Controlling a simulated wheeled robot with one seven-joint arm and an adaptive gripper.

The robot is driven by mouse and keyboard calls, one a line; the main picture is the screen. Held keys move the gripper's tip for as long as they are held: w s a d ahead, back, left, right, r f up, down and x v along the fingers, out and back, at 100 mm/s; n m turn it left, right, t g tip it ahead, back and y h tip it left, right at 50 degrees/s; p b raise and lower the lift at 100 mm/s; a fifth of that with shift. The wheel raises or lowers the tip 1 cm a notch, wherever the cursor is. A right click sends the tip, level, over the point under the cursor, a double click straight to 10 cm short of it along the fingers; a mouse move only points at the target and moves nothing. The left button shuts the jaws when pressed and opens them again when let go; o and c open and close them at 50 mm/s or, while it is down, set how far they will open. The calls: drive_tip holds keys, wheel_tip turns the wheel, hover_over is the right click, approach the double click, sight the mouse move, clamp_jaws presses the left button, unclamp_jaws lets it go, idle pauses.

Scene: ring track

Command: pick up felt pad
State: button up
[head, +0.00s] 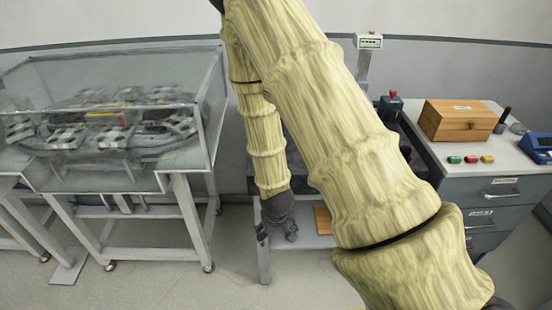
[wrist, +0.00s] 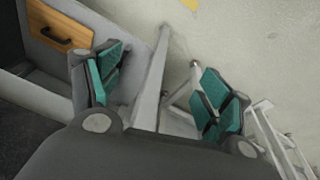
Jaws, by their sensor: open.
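I cannot make out a felt pad in either view. My gripper (head: 282,232) hangs low in the head view, pointing down by the front left of a grey bench that my arm largely hides. In the wrist view my gripper (wrist: 160,88) has its two teal-padded fingers wide apart. Nothing is held between them; a grey frame bar and pale floor show beyond.
A wooden drawer front (wrist: 60,28) with a dark handle is at the wrist view's upper left. A glass-walled ring-track case (head: 110,115) stands left. A wooden box (head: 458,120) and blue device (head: 537,146) sit on the right cabinet. Floor (head: 235,270) is clear between case and bench.

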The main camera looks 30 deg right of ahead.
drive_tip(key=w+d+r+m+t+p, duration=0.1)
drive_tip(key=w+d+r, duration=0.25)
drive_tip(key=r, duration=0.45)
drive_tip(key=w+d+r+m+h+p, duration=0.1)
drive_tip(key=w+d+r, duration=0.3)
drive_tip(key=r, duration=0.5)
drive_tip(key=w+d+r+m+t, duration=0.1)
drive_tip(key=w+d+r, duration=0.1)
drive_tip(key=w+r, duration=0.45)
drive_tip(key=shift+s+p+x, duration=0.2)
drive_tip(key=shift+p+x, duration=0.55)
drive_tip(key=shift+x, duration=1)
drive_tip(key=shift+p+x, duration=1)
drive_tip(key=shift+x, duration=1.65)
drive_tip(key=shift+a, duration=0.1)
drive_tip(key=shift+c, duration=0.4)
drive_tip(key=c, duration=1)
